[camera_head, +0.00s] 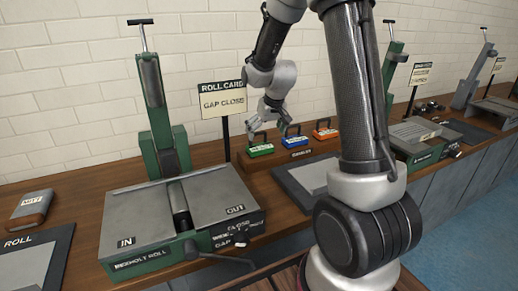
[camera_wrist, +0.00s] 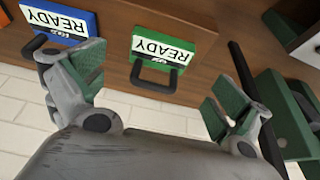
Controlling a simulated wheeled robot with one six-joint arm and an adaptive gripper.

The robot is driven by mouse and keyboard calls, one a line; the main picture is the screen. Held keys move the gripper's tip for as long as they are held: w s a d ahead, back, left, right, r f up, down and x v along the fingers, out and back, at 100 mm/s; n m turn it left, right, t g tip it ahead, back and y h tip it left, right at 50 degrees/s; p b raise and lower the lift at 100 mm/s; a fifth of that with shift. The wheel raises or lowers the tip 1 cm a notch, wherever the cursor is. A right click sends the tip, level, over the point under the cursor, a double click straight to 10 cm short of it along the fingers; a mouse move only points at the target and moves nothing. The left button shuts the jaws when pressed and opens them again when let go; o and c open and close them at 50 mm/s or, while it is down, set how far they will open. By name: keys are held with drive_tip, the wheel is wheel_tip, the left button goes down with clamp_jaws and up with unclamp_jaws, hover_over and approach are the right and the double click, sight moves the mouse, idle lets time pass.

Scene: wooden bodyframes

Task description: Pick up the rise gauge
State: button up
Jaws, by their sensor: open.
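Three handled blocks stand in a row on a wooden rack (camera_head: 285,163) at the back of the bench: green (camera_head: 261,150), blue (camera_head: 295,141) and orange (camera_head: 325,133). I cannot tell by name which one is the rise gauge; the small print is unreadable. My gripper (camera_head: 272,115) is open and empty, just above the green and blue blocks. In the wrist view, the green block (camera_wrist: 160,50) with a READY label and a dark handle lies between the open fingers (camera_wrist: 158,85). The blue block (camera_wrist: 60,20), also labelled READY, is beyond the left finger.
A green and grey roll machine (camera_head: 145,215) with IN and OUT labels stands in front left of the rack. A sign on a post (camera_head: 222,103) stands close left of the green block. Further machines (camera_head: 415,135) line the bench at right. A MITT block (camera_head: 32,207) lies far left.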

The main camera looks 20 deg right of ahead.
sight(260, 146)
drive_tip(key=x, duration=0.9)
drive_tip(key=shift+w+a+r, duration=0.1)
drive_tip(key=shift+w+r, duration=0.05)
drive_tip(key=shift+w, duration=0.1)
drive_tip(key=shift+c, duration=0.4)
drive_tip(key=c, duration=0.9)
